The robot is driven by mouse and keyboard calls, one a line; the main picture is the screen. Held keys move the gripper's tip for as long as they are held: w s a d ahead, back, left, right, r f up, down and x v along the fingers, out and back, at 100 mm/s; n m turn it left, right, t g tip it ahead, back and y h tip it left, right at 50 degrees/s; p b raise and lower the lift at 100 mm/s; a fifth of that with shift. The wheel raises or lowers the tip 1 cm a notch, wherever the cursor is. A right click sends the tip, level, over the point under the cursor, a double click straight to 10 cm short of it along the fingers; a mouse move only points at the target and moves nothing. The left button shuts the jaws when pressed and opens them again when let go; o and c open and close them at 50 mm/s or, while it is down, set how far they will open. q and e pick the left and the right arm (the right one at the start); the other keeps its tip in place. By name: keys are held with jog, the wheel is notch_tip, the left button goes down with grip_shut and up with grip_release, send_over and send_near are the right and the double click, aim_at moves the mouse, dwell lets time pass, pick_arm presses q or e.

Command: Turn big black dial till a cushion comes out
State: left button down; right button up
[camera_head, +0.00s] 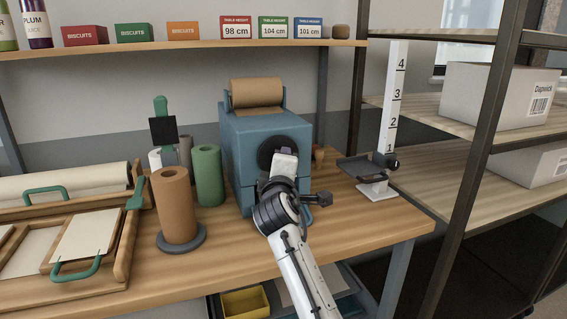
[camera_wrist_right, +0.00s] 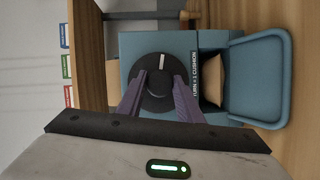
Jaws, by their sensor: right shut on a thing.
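The big black dial (camera_head: 267,152) is on the front of the blue machine (camera_head: 236,132). In the right wrist view the dial (camera_wrist_right: 150,68) has a white mark pointing to the top of the picture, and a label beside it reads "TURN = 1 CUSHION". My right gripper (camera_wrist_right: 160,86) is shut on the dial, one purple finger on each side; in the head view it (camera_head: 280,167) partly covers the dial. A brown shape (camera_wrist_right: 212,78) shows between the machine's front and a blue tray (camera_wrist_right: 262,119); I cannot tell whether it is a cushion. My left gripper is out of view.
A brown paper roll (camera_head: 257,93) lies on top of the machine. A brown roll (camera_head: 175,205) and a green roll (camera_head: 209,175) stand left of it. A height gauge (camera_head: 389,120) stands to the right. Wooden trays (camera_head: 122,258) fill the bench's left.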

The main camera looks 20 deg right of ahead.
jog(key=shift+f, duration=0.1)
jog(key=o, duration=1)
jog(key=shift+s, duration=0.15)
jog(key=v, duration=1)
jog(key=shift+b, duration=0.3)
jog(key=shift+o, duration=0.2)
